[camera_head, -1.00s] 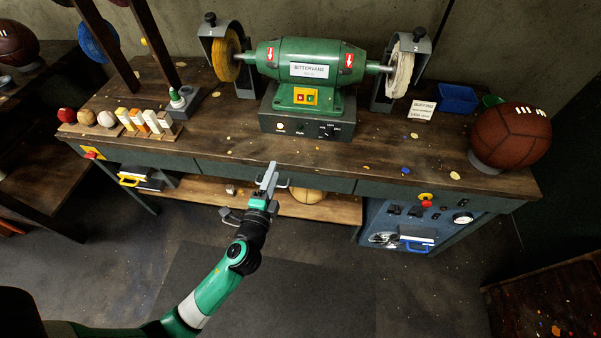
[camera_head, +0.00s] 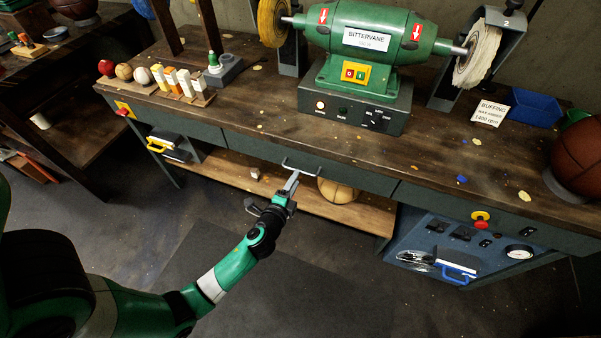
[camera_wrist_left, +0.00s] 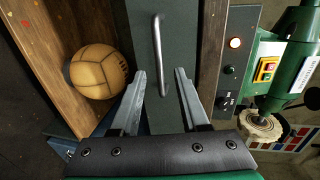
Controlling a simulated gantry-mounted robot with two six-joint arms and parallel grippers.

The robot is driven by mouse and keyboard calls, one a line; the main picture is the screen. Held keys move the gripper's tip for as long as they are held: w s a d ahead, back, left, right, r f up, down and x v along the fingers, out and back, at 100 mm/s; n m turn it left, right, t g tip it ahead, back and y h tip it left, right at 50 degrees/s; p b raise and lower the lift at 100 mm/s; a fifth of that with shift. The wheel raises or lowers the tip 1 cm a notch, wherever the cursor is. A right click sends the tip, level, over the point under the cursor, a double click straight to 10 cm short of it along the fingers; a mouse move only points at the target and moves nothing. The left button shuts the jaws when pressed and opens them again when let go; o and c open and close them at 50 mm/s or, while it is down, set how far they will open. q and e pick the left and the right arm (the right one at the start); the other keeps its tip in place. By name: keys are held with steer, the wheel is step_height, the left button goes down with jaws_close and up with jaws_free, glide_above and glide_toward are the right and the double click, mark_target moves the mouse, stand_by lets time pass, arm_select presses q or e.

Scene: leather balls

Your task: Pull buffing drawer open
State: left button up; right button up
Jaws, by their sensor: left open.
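The buffing drawer (camera_head: 335,179) is a dark grey-green front below the bench top, under the grinder, and looks flush with the bench. Its metal bar handle (camera_head: 303,169) is at the front. My left gripper (camera_head: 291,181) is open at the handle. In the left wrist view, the handle (camera_wrist_left: 158,45) runs up the drawer front (camera_wrist_left: 180,25), its near end between the two open fingertips of the gripper (camera_wrist_left: 160,75). I cannot tell whether the fingers touch it. My right gripper is not in view.
The green buffing machine (camera_head: 370,45) stands on the bench (camera_head: 270,130). A tan ball (camera_head: 338,190) rests on the lower shelf (camera_head: 225,170). A blue control panel (camera_head: 450,245) is at right, with a blue handle. The floor before the drawer is clear.

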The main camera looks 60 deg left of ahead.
arm_select(q)
steer(key=b+x, duration=0.1)
steer(key=x, duration=0.4)
steer(key=shift+w+a, duration=0.2)
jaws_close()
stand_by(1.1)
